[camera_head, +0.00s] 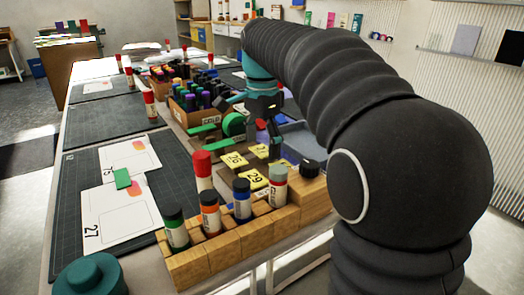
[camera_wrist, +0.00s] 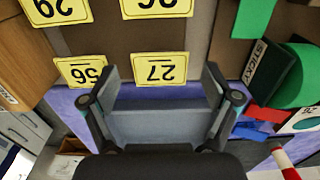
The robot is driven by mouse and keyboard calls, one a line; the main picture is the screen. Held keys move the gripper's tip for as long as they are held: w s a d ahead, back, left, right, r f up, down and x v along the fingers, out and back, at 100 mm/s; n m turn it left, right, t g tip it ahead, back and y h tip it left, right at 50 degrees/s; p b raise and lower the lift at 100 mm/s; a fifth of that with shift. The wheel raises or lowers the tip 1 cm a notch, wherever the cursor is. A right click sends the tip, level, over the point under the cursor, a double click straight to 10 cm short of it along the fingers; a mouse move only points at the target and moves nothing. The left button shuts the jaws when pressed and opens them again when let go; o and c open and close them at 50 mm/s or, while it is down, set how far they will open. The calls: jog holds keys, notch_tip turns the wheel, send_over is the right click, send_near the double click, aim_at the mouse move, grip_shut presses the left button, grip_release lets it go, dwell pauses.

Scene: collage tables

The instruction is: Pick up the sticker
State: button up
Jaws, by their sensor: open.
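Several yellow cards with black numbers lie on a brown board. Card 29 also shows in the head view (camera_head: 253,179), as does card 26 (camera_head: 235,160). My gripper (camera_wrist: 157,84) is open and empty, its fingers on either side of card 27. Its height above the board is unclear. Which piece the task calls the sticker is unclear.
A wooden rack (camera_head: 215,258) with glue sticks stands at the near side. Boxes of bottles (camera_head: 195,100) stand behind. On the left, a dark mat (camera_head: 175,170) holds papers and a small green piece (camera_head: 122,179). My arm hides much of the right side.

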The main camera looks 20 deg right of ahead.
jog(key=c, duration=0.8)
jog(key=shift+r, duration=0.1)
